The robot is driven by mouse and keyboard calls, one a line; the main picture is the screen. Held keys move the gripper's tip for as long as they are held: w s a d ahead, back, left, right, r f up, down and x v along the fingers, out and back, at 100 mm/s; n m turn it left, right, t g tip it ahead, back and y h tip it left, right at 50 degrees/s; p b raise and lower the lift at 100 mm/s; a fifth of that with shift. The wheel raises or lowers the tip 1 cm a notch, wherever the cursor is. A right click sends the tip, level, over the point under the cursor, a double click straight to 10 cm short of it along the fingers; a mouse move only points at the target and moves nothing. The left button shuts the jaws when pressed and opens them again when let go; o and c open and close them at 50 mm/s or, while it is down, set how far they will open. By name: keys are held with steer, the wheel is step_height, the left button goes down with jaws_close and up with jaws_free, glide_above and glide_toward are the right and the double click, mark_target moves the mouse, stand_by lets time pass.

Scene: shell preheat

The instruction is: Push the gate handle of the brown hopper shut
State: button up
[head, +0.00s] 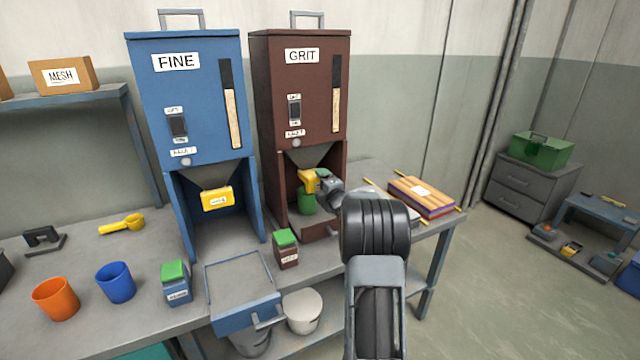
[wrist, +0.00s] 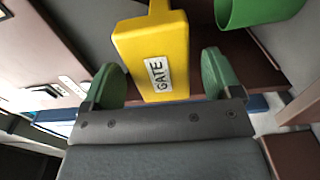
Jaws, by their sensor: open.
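The brown hopper (head: 268,95), labelled GRIT, stands on the bench right of the blue hopper. Its yellow gate handle (head: 308,178) sits under its funnel, partly hidden by my gripper (head: 322,184). In the wrist view the handle (wrist: 150,50) is a yellow block labelled GATE. It lies between the two green finger pads of my open gripper (wrist: 161,76), with a gap visible on each side. I cannot tell whether the block touches the palm. A green cup (head: 306,204) is below the handle in the hopper's bay, and it also shows in the wrist view (wrist: 255,10).
The blue hopper (head: 185,100), labelled FINE, has its own yellow handle (head: 217,199). A small brown jar with a green lid (head: 286,249) stands before the brown hopper. The hopper's side walls bound the bay closely.

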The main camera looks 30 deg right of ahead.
steer(key=shift+w, duration=0.5)
steer(key=shift+c, duration=0.3)
